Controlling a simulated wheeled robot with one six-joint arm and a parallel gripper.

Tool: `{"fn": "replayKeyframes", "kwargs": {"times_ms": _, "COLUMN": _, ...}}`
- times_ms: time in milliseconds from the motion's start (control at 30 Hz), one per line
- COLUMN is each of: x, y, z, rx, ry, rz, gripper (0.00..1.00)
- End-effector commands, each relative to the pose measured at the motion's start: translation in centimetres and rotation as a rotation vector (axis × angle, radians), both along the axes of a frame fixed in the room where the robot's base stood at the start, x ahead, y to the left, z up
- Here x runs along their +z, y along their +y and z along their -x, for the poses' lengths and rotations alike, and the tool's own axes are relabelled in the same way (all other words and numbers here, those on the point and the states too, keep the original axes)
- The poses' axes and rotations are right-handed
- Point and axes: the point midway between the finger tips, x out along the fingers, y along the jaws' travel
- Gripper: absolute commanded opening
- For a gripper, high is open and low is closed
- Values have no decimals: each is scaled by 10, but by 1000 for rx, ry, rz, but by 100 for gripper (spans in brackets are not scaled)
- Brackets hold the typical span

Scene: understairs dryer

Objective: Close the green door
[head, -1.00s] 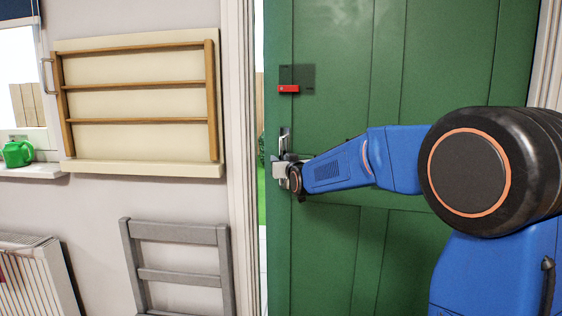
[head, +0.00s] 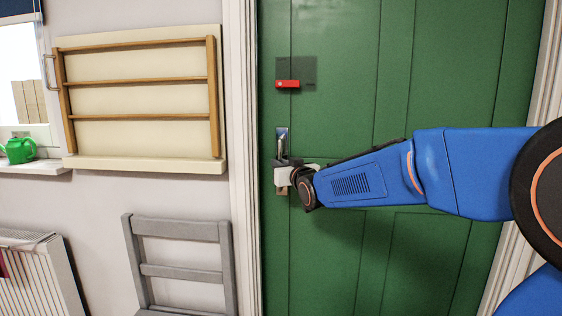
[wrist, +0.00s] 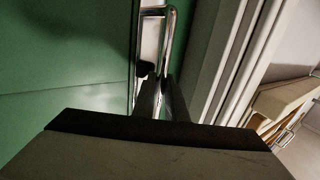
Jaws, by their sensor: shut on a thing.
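The green door (head: 400,100) fills the right half of the head view. Its left edge meets the white frame (head: 243,150), with no gap showing between them. The metal door handle (head: 282,143) is on the door's left side. My gripper (head: 283,174) is at the handle, and my blue arm reaches to it from the right. In the wrist view the handle (wrist: 152,42) stands upright by the frame, and my gripper's dark fingers (wrist: 161,97) are shut on its lower part. The fingers hide part of the handle.
A red bolt (head: 288,84) sits on the door above the handle. A grey chair (head: 180,270) stands left of the frame, below a wall-mounted wooden rack (head: 140,85).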

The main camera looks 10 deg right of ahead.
Motion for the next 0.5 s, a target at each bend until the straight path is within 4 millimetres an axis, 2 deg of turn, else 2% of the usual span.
{"fn": "replayKeyframes", "kwargs": {"times_ms": 33, "x": 4, "y": 3, "z": 11, "rx": 4, "ry": -7, "rz": -1, "gripper": 0}}
{"fn": "replayKeyframes", "kwargs": {"times_ms": 233, "x": 4, "y": 10, "z": 43, "rx": 4, "ry": -7, "rz": -2, "gripper": 0}}
{"fn": "replayKeyframes", "kwargs": {"times_ms": 500, "x": 1, "y": 13, "z": 60, "rx": 4, "ry": -4, "rz": -2, "gripper": 0}}
